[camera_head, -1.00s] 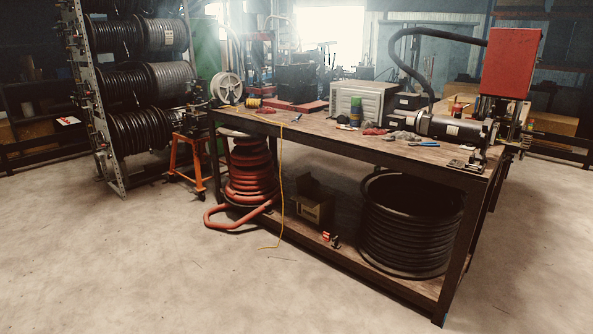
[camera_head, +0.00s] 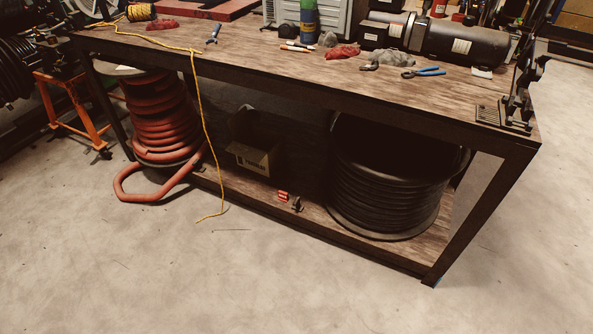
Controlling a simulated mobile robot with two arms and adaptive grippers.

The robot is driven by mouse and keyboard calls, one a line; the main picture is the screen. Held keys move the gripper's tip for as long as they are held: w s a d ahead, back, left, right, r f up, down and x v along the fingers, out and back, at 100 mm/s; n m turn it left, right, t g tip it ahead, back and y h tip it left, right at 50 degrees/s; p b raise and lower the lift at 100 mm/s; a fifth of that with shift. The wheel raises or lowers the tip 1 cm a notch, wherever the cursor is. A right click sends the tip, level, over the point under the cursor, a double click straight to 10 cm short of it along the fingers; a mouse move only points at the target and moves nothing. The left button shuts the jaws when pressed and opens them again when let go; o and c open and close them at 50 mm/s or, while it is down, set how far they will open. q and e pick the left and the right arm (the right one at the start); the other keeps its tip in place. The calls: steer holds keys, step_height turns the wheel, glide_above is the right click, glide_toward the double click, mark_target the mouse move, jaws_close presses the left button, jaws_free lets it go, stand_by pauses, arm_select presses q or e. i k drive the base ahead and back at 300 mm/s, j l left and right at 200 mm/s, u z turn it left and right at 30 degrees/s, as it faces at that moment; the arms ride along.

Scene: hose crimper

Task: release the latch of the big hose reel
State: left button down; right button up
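A large black hose coil (camera_head: 385,185) stands on the lower shelf of the workbench at the right; it may be the big hose reel, but I cannot tell. A stack of red hose (camera_head: 162,120) on a reel stands at the bench's left end, with a loose loop on the floor. Part of a rack with black hose (camera_head: 22,70) shows at the far left edge. I cannot make out a latch on any of them. Neither of my grippers is in view.
The wooden workbench (camera_head: 270,62) fills the upper middle, with pliers, rags and a black cylindrical machine (camera_head: 455,42) on top. A cardboard box (camera_head: 250,160) sits on the lower shelf. An orange stand (camera_head: 75,115) is at left. The concrete floor in front is clear.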

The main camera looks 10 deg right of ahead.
mark_target(296, 203)
steer(key=i+j+z, duration=0.2)
steer(key=i+z, duration=0.15)
steer(key=i, duration=0.2)
steer(key=i+j+z, duration=0.75)
steer(key=i+j, duration=0.1)
steer(key=i, duration=0.1)
